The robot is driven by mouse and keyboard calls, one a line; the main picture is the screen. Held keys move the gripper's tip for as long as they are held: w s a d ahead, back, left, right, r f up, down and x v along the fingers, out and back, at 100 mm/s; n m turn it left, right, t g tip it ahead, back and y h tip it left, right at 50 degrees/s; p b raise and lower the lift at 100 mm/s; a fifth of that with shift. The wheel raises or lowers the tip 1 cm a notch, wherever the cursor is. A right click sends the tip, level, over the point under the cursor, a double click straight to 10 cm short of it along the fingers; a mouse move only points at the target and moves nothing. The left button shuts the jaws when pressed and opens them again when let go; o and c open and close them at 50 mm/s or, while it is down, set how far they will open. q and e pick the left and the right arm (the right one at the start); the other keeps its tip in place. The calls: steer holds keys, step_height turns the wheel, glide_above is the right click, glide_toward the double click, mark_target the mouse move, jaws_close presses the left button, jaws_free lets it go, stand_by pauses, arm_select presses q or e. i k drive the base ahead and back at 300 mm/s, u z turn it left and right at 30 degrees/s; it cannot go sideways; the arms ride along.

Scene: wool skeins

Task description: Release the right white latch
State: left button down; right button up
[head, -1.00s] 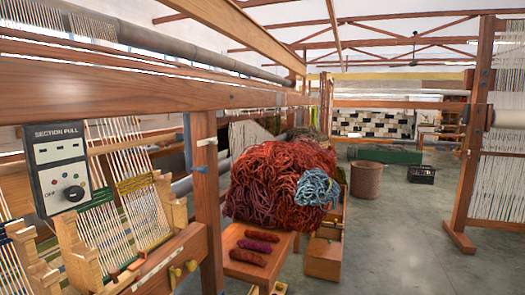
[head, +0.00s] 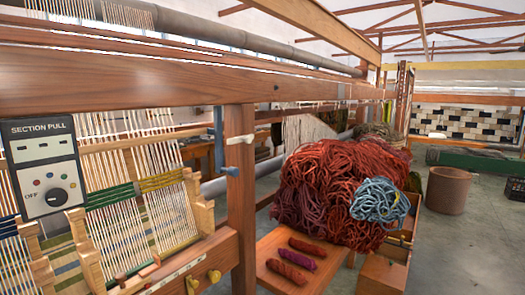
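A small white latch (head: 240,139) sticks out sideways from the upright wooden post (head: 240,200) of the loom. I cannot tell whether the latch is fastened. Neither of my grippers shows in the head view.
A control box (head: 43,165) marked SECTION PULL is at the left, before wooden frames with stretched threads (head: 150,190). A large red wool heap (head: 330,185) with a blue skein (head: 380,200) stands right of the post. Small skeins (head: 290,257) lie on a low wooden bench (head: 272,280).

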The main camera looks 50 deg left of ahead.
mark_target(248, 139)
steer(key=u, duration=0.35)
steer(key=i, duration=0.95)
steer(key=u, duration=0.55)
